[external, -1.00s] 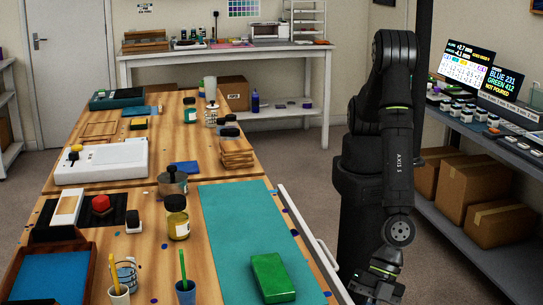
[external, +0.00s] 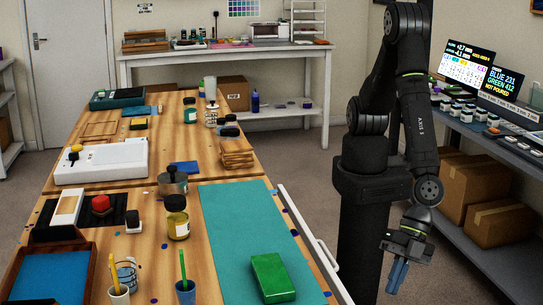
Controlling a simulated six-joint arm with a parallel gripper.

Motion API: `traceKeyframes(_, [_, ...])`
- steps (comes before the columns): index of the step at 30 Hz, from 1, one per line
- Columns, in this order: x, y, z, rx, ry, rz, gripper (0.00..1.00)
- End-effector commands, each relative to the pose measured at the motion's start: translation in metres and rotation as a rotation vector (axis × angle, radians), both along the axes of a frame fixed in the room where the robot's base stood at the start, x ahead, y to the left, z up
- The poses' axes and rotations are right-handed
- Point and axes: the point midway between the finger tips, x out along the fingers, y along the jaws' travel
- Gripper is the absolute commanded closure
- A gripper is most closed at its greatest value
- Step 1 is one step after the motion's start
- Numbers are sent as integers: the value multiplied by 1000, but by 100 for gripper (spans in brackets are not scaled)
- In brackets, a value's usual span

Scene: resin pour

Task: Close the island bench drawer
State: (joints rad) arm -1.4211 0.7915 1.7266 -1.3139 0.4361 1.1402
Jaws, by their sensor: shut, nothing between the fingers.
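The island bench (external: 150,265) fills the left and middle of the view. Along its right side the white drawer front (external: 298,215) shows as a narrow strip standing out past the wooden top, with a pale bar handle (external: 328,256) on its outer face. How far the drawer is out is hard to tell from this angle, and its inside is hidden. My gripper (external: 397,278) hangs in free air to the right of the handle, apart from it, fingers pointing down. It is shut and empty.
A teal mat (external: 240,225) with a green block (external: 272,278) lies on the bench beside the drawer edge. Jars and cups stand left of the mat. A grey shelf (external: 480,245) with cardboard boxes (external: 500,222) stands to the right of my arm.

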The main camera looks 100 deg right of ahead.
Motion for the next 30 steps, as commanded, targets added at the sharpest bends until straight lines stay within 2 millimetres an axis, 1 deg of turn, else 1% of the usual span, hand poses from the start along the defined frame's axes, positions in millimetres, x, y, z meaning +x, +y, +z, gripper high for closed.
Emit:
traceKeyframes(3, [-5,-4,9,1,0,0,100])
traceKeyframes(7, [-7,-6,12,-1,-1,-1,100])
traceKeyframes(14, [-7,-7,12,-4,-1,1,100])
traceKeyframes(17, [-7,-13,4,-44,-21,21,100])
traceKeyframes(20, [-7,-29,-15,-158,-73,79,100])
traceKeyframes(23, [-8,-58,-41,-346,-144,179,100])
traceKeyframes(24, [-8,-71,-52,-434,-173,227,100])
traceKeyframes(26, [-8,-92,-66,-567,-208,300,100])
traceKeyframes(27, [-8,-106,-75,-657,-227,351,100])
traceKeyframes(29, [-9,-128,-87,-796,-251,428,100])
traceKeyframes(30, [-9,-142,-93,-888,-260,482,100])
